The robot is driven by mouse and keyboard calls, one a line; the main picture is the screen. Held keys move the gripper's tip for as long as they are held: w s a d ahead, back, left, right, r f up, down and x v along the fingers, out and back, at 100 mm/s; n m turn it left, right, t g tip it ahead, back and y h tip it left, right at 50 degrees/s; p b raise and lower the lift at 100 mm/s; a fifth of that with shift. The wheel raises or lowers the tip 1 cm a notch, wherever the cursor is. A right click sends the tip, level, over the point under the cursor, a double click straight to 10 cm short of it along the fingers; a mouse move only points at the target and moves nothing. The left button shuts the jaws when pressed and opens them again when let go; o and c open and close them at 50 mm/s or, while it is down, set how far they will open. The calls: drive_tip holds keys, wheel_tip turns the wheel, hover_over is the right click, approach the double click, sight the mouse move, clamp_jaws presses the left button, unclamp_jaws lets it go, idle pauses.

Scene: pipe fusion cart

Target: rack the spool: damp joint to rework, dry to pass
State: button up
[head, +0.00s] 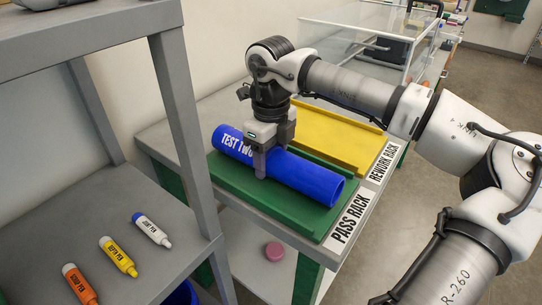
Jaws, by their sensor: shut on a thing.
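A blue pipe spool (305,178) marked with white "TEST TWO" lettering lies along the green pass rack (318,222). My gripper (266,166) is above the spool and shut on it, with its fingers straddling the pipe left of its middle. The spool appears to rest in the rack's channel. The yellow rework rack (335,135) is behind it and looks empty. White labels reading "PASS RACK" (350,219) and "REWORK RACK" (384,163) mark the table's front edge. Whether the spool's joint is damp or dry cannot be told here.
A grey shelf unit (190,130) stands close on the left, holding an orange marker (80,285), a yellow marker (118,256) and a white marker (151,230). A pink round object (274,251) sits on the lower shelf. A clear-walled case (370,45) stands behind the racks.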

idle(0.4)
drive_tip(key=o, duration=1.3)
drive_tip(key=shift+f, duration=0.1)
